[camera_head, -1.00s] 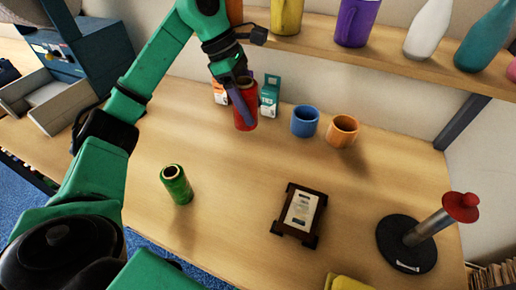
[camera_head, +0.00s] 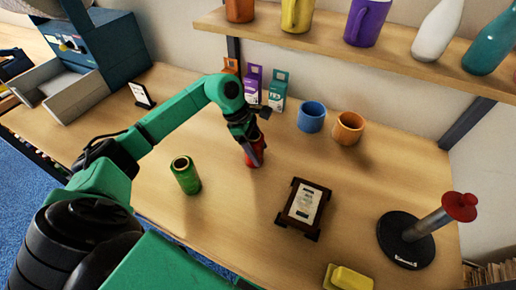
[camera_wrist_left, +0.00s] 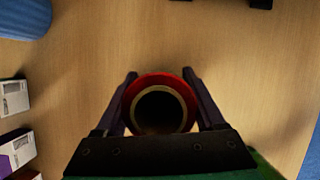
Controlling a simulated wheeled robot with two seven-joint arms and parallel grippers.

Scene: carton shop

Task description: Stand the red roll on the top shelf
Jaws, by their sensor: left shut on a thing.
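The red roll (camera_head: 255,159) is upright over the wooden table, held in my left gripper (camera_head: 253,150). In the left wrist view the red roll (camera_wrist_left: 160,103) shows end-on, with its dark hollow between the two fingers of the left gripper (camera_wrist_left: 160,90), which is shut on it. I cannot tell whether its lower end touches the table. The wooden shelf (camera_head: 400,57) runs across the back, above and behind the gripper. It bears mugs and bottles. My right gripper is not in view.
A green roll (camera_head: 186,175) stands left of the gripper. Small boxes (camera_head: 277,90), a blue mug (camera_head: 311,117) and an orange mug (camera_head: 348,128) stand behind. A framed stand (camera_head: 304,207) and a roll holder (camera_head: 405,240) are to the right. The shelf's left end has a little bare room.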

